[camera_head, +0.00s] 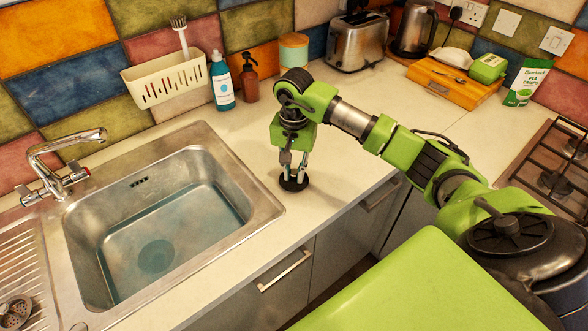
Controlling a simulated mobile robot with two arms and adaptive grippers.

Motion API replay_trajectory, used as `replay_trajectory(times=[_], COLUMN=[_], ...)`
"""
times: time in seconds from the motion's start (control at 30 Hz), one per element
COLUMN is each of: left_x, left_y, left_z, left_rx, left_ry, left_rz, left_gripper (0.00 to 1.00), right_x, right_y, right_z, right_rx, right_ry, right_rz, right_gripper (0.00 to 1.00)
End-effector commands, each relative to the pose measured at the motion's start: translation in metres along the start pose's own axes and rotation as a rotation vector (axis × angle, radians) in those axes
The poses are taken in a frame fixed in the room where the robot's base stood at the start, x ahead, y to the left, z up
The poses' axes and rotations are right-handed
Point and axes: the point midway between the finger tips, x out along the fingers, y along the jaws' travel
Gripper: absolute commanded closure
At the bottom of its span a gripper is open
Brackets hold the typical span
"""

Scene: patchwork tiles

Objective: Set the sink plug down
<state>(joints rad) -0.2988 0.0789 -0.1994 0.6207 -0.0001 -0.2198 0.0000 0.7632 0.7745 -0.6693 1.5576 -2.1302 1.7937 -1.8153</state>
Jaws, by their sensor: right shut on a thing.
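My right gripper (290,168) points down over the pale worktop, to the right of the sink, and is shut on the sink plug. The sink plug (293,184) is a small, dark round disc just below the fingertips, at or very close to the worktop; I cannot tell whether it touches. The steel sink (207,131) is at the left, with bluish water in it. A round drain (157,257) shows under the water. My left gripper is not in view.
A tap (65,155) stands behind the sink. A toaster (357,42) is further right. The pale worktop (345,160) around the plug is clear.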

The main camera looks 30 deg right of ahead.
Motion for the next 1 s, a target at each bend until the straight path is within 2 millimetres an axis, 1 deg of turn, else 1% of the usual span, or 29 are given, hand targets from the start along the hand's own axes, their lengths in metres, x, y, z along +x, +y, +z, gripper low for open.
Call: replay_trajectory(times=[0.2, 0.23, 0.27, 0.3, 0.57, 0.7, 0.73, 0.87, 1.0], left_x=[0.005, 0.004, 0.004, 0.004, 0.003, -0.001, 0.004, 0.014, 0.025], left_y=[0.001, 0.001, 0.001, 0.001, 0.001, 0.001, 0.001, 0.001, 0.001], left_z=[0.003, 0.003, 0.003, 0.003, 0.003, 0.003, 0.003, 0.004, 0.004], left_rx=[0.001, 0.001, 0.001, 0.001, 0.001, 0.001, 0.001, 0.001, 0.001], left_ry=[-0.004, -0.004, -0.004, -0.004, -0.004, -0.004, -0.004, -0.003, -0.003], left_rz=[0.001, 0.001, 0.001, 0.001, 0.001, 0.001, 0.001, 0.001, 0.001], left_gripper=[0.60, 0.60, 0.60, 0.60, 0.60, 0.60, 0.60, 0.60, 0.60], right_x=[0.005, 0.004, 0.003, 0.003, 0.003, -0.003, -0.005, -0.027, -0.060], right_y=[0.000, 0.000, 0.000, 0.000, 0.001, 0.000, 0.000, -0.001, -0.001], right_z=[0.000, 0.000, 0.000, 0.000, 0.000, 0.000, -0.001, -0.002, -0.002], right_rx=[0.000, 0.000, 0.000, 0.000, 0.000, 0.000, 0.000, 0.000, 0.001], right_ry=[0.000, 0.000, 0.000, -0.001, -0.001, 0.000, 0.001, 0.006, 0.006], right_rz=[0.001, 0.001, 0.001, 0.001, 0.002, 0.000, -0.001, -0.004, -0.004], right_gripper=[1.00, 0.79, 0.71, 0.67, 0.67, 0.67, 0.67, 0.67, 0.67])
